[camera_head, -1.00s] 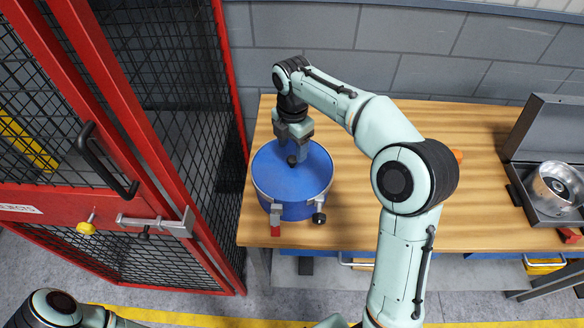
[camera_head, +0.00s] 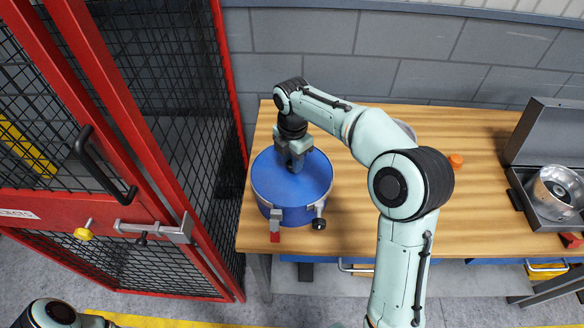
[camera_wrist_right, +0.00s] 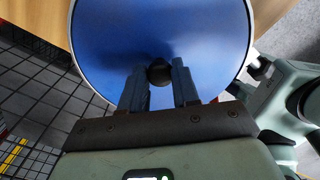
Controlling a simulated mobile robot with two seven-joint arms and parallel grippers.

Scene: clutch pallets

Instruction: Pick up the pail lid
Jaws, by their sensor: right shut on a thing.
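The blue pail lid (camera_head: 310,184) sits on the blue pail (camera_head: 300,214) at the left end of the wooden table. My right gripper (camera_head: 294,166) reaches down from above to the lid's middle and is shut on its small black knob. In the right wrist view the black knob (camera_wrist_right: 159,72) shows between the two fingertips, over the round blue lid (camera_wrist_right: 200,35). The lid looks level on the pail; no gap shows. My left arm shows only at the bottom left corner of the head view, and its gripper is out of the frame.
A red cage door with a black handle (camera_head: 104,165) and a latch bar (camera_head: 155,231) stands left of the table (camera_head: 450,210). A grey case (camera_head: 545,160) holding a metal pot (camera_head: 556,188) stands at the right. An orange piece (camera_head: 456,160) lies behind my right elbow.

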